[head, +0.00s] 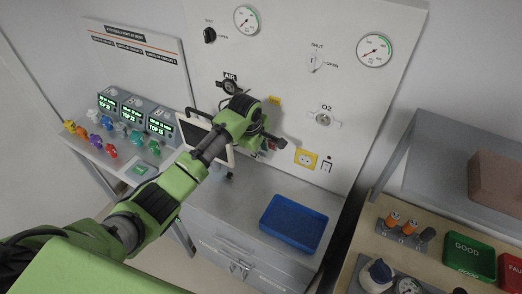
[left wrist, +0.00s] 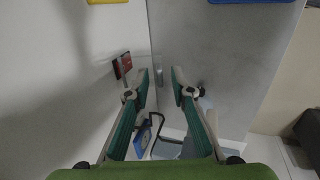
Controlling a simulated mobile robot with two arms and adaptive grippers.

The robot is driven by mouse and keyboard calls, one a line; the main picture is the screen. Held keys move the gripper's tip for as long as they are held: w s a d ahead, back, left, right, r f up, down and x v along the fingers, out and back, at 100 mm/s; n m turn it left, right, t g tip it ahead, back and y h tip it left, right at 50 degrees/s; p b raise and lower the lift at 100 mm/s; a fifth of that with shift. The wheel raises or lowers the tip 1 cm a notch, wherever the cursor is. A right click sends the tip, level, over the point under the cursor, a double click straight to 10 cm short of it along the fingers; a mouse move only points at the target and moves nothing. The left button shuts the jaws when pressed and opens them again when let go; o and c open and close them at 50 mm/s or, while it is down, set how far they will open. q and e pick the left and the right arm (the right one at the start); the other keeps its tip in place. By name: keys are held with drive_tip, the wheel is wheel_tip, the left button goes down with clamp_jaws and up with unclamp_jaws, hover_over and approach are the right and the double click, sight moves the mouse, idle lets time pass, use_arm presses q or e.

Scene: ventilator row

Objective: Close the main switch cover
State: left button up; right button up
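A small red fitting (left wrist: 122,66) with a pale edge stands out from the white wall panel in the left wrist view, left of my left fingertips. It may be the main switch and its cover; whether the cover is open or shut I cannot tell. In the head view my left gripper (head: 272,142) is in front of the lower panel and largely hides this spot. In the left wrist view my left gripper (left wrist: 160,74) has its two fingers apart, with nothing between them. My right gripper is not in view.
A blue tray (head: 294,224) lies on the grey counter (head: 245,190). A framed screen (head: 196,133) stands left of my forearm. Green and red bins (head: 469,256) are at the right.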

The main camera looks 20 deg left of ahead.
use_arm(q)
clamp_jaws()
drive_tip(key=shift+s+f, duration=0.1)
drive_tip(key=f+t+h+b, duration=0.1)
drive_tip(key=f+t+b, duration=0.1)
drive_tip(key=t+b, duration=0.2)
drive_tip(key=w+f+t+b, duration=0.1)
drive_tip(key=f+t+b, duration=0.2)
drive_tip(key=b, duration=0.7)
drive_tip(key=w+f+t+h+b, duration=0.1)
drive_tip(key=f+t+b, duration=0.1)
drive_tip(key=t+b, duration=0.4)
drive_tip(key=shift+w+d+f+h+b, duration=0.25)
drive_tip(key=shift+f+h+b, duration=0.1)
drive_tip(key=shift+b, duration=0.15)
drive_tip(key=shift+w+r+t+b, duration=0.15)
drive_tip(key=shift+r+t+b, duration=0.05)
drive_tip(key=shift+t+b, duration=0.4)
